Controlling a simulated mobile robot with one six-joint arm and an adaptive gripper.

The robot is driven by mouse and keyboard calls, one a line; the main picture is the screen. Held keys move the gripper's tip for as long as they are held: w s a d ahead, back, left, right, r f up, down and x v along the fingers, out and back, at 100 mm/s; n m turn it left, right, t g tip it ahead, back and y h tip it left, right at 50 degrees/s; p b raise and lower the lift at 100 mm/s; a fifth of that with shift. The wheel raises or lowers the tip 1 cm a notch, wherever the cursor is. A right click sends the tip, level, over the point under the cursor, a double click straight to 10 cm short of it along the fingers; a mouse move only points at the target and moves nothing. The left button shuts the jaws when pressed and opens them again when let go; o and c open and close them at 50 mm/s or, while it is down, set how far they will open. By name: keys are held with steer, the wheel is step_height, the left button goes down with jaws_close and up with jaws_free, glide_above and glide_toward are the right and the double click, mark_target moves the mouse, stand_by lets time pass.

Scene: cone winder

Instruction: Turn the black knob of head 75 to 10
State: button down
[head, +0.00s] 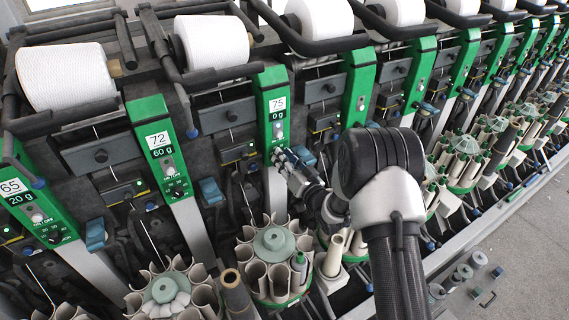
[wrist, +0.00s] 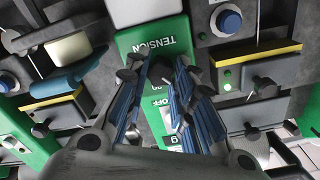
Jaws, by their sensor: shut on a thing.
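Head 75 is the green panel (head: 266,80) in the middle of the head view, with a white label reading 75 and a dark display (head: 278,117) reading 0 g below it. My gripper (head: 281,154) reaches the lower end of this panel from the right and is shut on the black knob. The knob is hidden by my fingers in the head view and hard to make out in the wrist view. In the wrist view my gripper (wrist: 155,77) has its two blue-padded fingers on either side of the knob's place, with the upside-down word TENSION beyond.
Head 72 (head: 147,110) reads 60 g and head 65 (head: 19,165) reads 20 g, to the left. More green heads run off to the right. White cones (head: 213,42) sit above, and round bobbin magazines (head: 271,245) stand below. A blue lever (head: 304,155) is close beside my gripper.

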steer(key=shift+r+n+b, duration=0.1)
steer(key=shift+n+b, duration=3.6)
steer(key=shift+b, duration=0.1)
steer(key=shift+r, duration=0.1)
steer(key=c, duration=1.5)
jaws_free()
steer(key=shift+o, duration=0.7)
steer(key=shift+s+d+f, duration=0.25)
steer(key=shift+s+f, duration=0.05)
steer(key=shift+f, duration=0.05)
steer(key=shift+s+d+f, duration=0.25)
steer(key=shift+s+d, duration=0.05)
steer(key=shift+s, duration=0.2)
steer(key=shift+s+d+f, duration=0.25)
steer(key=shift+s, duration=0.2)
steer(key=v, duration=0.3)
steer(key=r+v, duration=0.1)
steer(key=v, duration=0.5)
steer(key=shift+r, duration=0.15)
